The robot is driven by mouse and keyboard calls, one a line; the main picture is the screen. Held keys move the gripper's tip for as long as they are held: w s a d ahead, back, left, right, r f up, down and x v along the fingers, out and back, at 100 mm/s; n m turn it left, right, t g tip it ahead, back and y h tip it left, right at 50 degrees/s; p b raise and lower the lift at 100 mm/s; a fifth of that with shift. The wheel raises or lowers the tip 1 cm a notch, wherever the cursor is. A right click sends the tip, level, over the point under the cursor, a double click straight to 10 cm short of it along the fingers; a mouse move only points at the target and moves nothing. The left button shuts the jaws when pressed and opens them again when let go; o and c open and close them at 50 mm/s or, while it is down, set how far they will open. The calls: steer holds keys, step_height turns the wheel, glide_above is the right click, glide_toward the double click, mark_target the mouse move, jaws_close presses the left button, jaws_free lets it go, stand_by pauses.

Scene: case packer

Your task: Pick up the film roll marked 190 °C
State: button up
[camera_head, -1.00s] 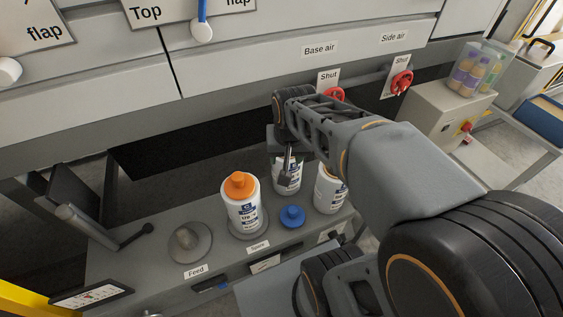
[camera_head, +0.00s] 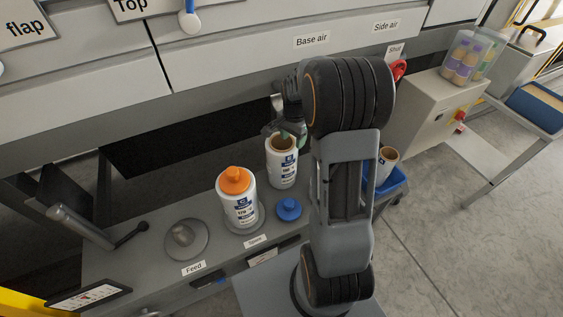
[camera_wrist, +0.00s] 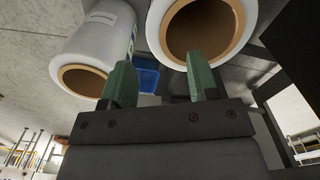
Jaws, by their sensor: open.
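A white film roll (camera_head: 282,168) with an open brown core stands upright on the grey shelf; its small blue-and-black label is too small to read surely. Left of it stands a white roll with an orange cap (camera_head: 239,200). My gripper (camera_head: 290,134) is at the top of the uncapped roll; its green fingers are apart and empty. In the wrist view the fingers (camera_wrist: 162,82) are open, with one roll's open core (camera_wrist: 240,15) behind the right finger and another roll (camera_wrist: 90,45) behind the left. Contact cannot be told.
My arm hides part of the shelf. A blue bin (camera_head: 399,184) with another brown-cored roll (camera_head: 388,158) is right of it. The machine front (camera_head: 240,60) overhangs behind.

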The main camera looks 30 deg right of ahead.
mark_target(292, 149)
steer(key=shift+s+a+f, duration=0.1)
steer(key=shift+f, duration=1.35)
steer(key=shift+s+f, duration=0.1)
steer(key=shift+f, duration=1.35)
steer(key=shift+c, duration=0.4)
jaws_close()
steer(key=shift+r, duration=0.1)
